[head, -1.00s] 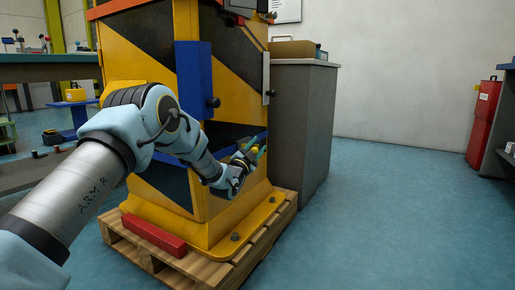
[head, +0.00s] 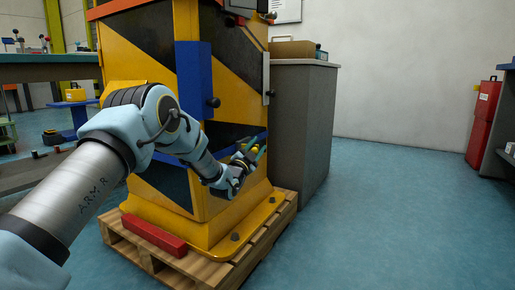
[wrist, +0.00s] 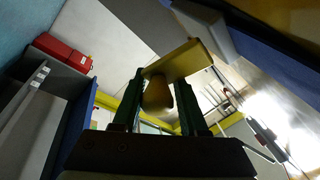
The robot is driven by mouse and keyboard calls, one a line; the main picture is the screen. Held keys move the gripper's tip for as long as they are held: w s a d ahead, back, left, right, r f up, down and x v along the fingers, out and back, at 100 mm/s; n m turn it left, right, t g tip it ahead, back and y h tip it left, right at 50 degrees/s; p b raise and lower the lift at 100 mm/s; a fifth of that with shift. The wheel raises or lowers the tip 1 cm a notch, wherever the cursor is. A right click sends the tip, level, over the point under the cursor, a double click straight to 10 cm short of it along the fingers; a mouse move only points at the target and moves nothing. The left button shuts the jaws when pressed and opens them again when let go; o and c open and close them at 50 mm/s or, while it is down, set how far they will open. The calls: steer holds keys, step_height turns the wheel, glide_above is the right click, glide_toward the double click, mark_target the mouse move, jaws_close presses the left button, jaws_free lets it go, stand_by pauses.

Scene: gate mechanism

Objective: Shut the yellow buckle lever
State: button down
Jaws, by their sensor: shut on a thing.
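The yellow buckle lever (wrist: 180,62) shows in the wrist view as a flat yellow bar with a rounded yellow knob (wrist: 157,93) at its end. My gripper (wrist: 159,100) is shut on the knob, with one dark green finger on each side. In the head view my gripper (head: 255,152) is low on the right side of the yellow and black striped cabinet (head: 150,65), close to its blue band. Only small yellow bits of the lever show there; the fingers and wrist hide the rest, so I cannot tell its exact angle.
The cabinet stands on a wooden pallet (head: 275,228) with a red bar (head: 153,235) on its front edge. A blue upright part with a dark knob (head: 213,102) is above my forearm. A grey cupboard (head: 305,130) stands behind right. The floor (head: 400,220) at right is clear.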

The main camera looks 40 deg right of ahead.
steer(key=shift+s+d+f+n+t+y, duration=0.15)
steer(key=shift+f+n+t+y, duration=0.15)
steer(key=shift+f+t, duration=0.25)
steer(key=shift+w+d+n+t+y+p, duration=0.35)
steer(key=shift+w+n+t+y, duration=0.2)
steer(key=shift+n+t+y, duration=0.9)
steer(key=shift+w+d+n+t+y+p, duration=0.4)
steer(key=shift+n+t+y, duration=0.5)
steer(key=shift+t+y, duration=0.7)
steer(key=shift+w+d+n+t+y+p, duration=0.2)
steer(key=shift+w+d+n+t+y, duration=0.35)
steer(key=shift+n+t+y, duration=0.95)
steer(key=shift+w+a+m+t+h, duration=0.15)
steer(key=shift+a+m+t+h, duration=0.15)
steer(key=shift+t, duration=0.2)
steer(key=c, duration=0.6)
jaws_free()
steer(key=shift+w+d, duration=0.1)
steer(key=shift+o, duration=0.3)
steer(key=shift+r, duration=0.2)
